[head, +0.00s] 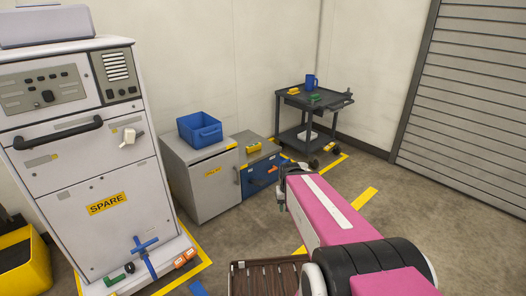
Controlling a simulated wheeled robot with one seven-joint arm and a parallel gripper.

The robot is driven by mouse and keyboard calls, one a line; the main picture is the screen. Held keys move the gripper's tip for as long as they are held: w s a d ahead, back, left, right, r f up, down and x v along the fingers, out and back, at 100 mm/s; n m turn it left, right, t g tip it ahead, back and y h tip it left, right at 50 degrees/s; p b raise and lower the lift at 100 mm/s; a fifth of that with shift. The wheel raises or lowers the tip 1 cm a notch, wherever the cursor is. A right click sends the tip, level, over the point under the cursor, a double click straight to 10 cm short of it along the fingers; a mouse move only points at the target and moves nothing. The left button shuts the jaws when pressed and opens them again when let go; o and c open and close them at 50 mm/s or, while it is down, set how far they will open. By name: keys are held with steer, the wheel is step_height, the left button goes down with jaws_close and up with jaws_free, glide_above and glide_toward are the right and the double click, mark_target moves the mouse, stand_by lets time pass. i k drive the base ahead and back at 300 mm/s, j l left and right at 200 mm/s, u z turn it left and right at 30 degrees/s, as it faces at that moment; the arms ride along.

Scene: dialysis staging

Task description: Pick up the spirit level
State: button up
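I cannot single out the spirit level with certainty. A small yellow object with dark marks (253,148) lies on top of the low grey cabinet with the blue drawer. Another small yellow object (293,91) lies on the dark cart's top, left of a blue mug (310,81). Both are too small to identify. My gripper (282,200) is at the far end of my pink arm, in front of the blue drawer and apart from both yellow objects. Its fingers are small and partly hidden, so their opening does not show.
A white machine marked SPARE (70,165) stands at left. A grey cabinet (205,178) holds a blue bin (199,130). The dark cart (318,103) also carries a green object (314,98). A shutter (470,90) closes the right. Floor right of my arm is clear.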

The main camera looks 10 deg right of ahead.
mark_target(255, 147)
steer(key=i+l+u, duration=0.2)
steer(key=i+l, duration=0.15)
steer(key=l, duration=0.2)
steer(key=i+l, duration=1.35)
steer(key=l, duration=0.15)
steer(key=i+l, duration=0.1)
steer(key=i, duration=0.3)
steer(key=i+u, duration=0.1)
steer(key=i, duration=0.3)
